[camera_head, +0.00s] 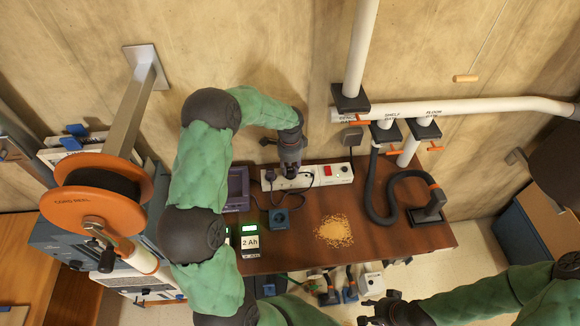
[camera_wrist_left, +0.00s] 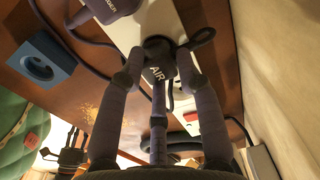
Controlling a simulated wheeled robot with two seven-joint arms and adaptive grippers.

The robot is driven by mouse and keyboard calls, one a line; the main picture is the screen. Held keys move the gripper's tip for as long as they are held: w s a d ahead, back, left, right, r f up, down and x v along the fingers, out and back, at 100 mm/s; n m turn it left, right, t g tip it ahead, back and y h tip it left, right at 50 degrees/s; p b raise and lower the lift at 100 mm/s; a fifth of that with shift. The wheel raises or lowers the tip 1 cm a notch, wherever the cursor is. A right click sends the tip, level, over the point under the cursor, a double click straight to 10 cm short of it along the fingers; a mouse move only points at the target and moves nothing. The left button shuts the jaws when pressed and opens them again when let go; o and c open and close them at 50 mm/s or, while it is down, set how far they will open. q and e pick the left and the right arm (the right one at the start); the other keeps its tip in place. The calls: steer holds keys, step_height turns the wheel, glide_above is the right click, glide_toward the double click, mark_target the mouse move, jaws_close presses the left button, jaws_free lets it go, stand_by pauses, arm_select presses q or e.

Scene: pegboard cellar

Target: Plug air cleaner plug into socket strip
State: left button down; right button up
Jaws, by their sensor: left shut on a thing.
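The white socket strip (camera_head: 341,180) lies along the back of the brown table, with a red switch at its right part. It also shows in the left wrist view (camera_wrist_left: 125,35). My left gripper (camera_head: 292,168) points down over the strip's left half. In the left wrist view its fingers (camera_wrist_left: 160,75) are shut around the dark air cleaner plug (camera_wrist_left: 157,72), marked AIR. The plug is at the strip, but I cannot tell whether its pins are in a socket. My right gripper (camera_head: 372,309) is low in the head view, away from the strip; its jaw state is unclear.
Another dark plug (camera_wrist_left: 110,8) is on the strip beside the held one. A blue socket box (camera_head: 279,220), a 2 Ah battery (camera_head: 250,242) and a sawdust pile (camera_head: 334,232) are on the table. A black hose (camera_head: 373,200) stands at right, an orange cord reel (camera_head: 98,205) at left.

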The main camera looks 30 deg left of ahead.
mark_target(290, 169)
arm_select(q)
steer(key=c, duration=0.8)
jaws_free()
steer(key=o, duration=0.5)
steer(key=shift+r+p, duration=2.35)
steer(key=shift+r, duration=1.2)
steer(key=shift+r, duration=0.1)
